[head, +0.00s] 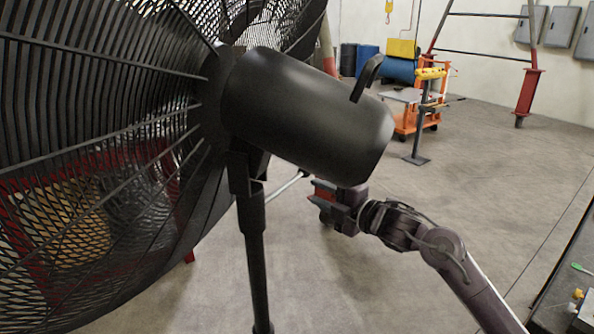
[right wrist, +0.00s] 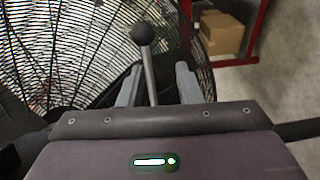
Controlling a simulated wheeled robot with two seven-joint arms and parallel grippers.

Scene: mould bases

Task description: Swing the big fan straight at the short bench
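The big fan (head: 105,130) fills the left of the head view, with a black wire cage, a dark motor housing (head: 305,115) and a black pole (head: 257,260). A thin metal lever (head: 290,185) sticks out below the housing. In the right wrist view the lever (right wrist: 149,78) ends in a dark ball knob (right wrist: 143,33). My right gripper (head: 318,194) is at the lever, below the housing. Its fingers (right wrist: 159,80) stand apart on both sides of the lever, with a visible gap to the right finger. My left gripper is out of view. I cannot identify the short bench for certain.
A dark-edged worktop (head: 568,275) with small items is cut off at the right edge. An orange cart (head: 405,120), a blue barrel (head: 367,58) and a red-legged frame (head: 527,92) stand at the back. Cardboard boxes (right wrist: 221,33) sit beyond the fan. The middle floor is clear.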

